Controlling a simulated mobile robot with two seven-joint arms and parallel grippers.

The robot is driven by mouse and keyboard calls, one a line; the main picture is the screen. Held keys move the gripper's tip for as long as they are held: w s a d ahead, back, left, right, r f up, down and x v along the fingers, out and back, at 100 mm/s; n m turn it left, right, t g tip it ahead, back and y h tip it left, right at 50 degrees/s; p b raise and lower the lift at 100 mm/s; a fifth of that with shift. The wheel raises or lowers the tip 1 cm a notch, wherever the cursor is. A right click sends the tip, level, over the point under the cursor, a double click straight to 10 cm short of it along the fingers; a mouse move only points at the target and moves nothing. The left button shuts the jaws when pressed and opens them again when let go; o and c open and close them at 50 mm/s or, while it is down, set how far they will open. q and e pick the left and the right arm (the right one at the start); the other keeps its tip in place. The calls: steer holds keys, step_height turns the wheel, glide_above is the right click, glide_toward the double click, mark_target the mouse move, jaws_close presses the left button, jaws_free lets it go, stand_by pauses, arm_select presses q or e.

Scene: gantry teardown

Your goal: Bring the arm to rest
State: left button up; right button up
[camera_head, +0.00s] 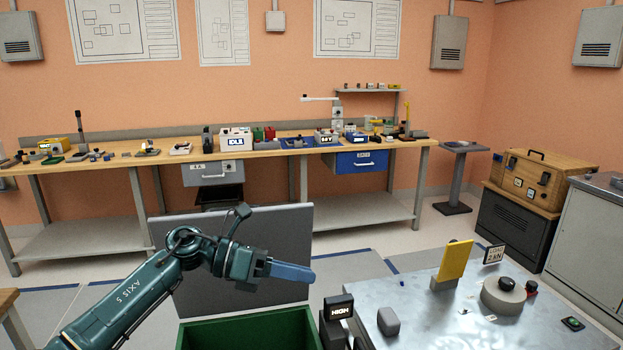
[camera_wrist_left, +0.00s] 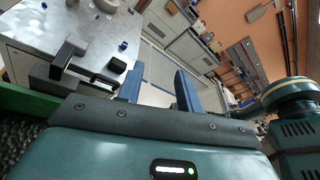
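My left arm (camera_head: 135,290), dark teal and marked "AXIS 5", comes in from the lower left. It ends in my left gripper (camera_head: 300,271), which points right with its blue fingers roughly level. In the left wrist view the two blue fingers of this gripper (camera_wrist_left: 158,82) stand apart with nothing between them. The gripper is in the air, in front of an upright grey panel and above a green bin in the head view. My right gripper is not in view.
The green bin (camera_head: 250,332) and grey panel (camera_head: 290,225) are close to the gripper. A metal-topped table (camera_head: 430,325) on the right carries a yellow plate (camera_head: 455,262) and a round grey part (camera_head: 503,297). A long wooden workbench (camera_head: 110,165) stands along the back wall.

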arm_select(q)
steer(key=s+a+f+m+t+y, duration=0.3)
steer(key=s+a+f+m+y, duration=0.1)
steer(key=s+f+m, duration=0.4)
steer(key=s+a+f+m+t+y, duration=0.3)
steer(key=s+f+m+t+y, duration=0.1)
steer(key=s+f+m, duration=0.4)
steer(key=s+a+f+m+t+y, duration=0.3)
steer(key=s+f+m, duration=0.5)
steer(key=f+m, duration=0.3)
step_height(320, 180, down, 3)
steer(key=shift+s+a+f+t+y, duration=0.1)
steer(key=shift+s+a+t+y, duration=0.25)
steer(key=shift+a, duration=0.45)
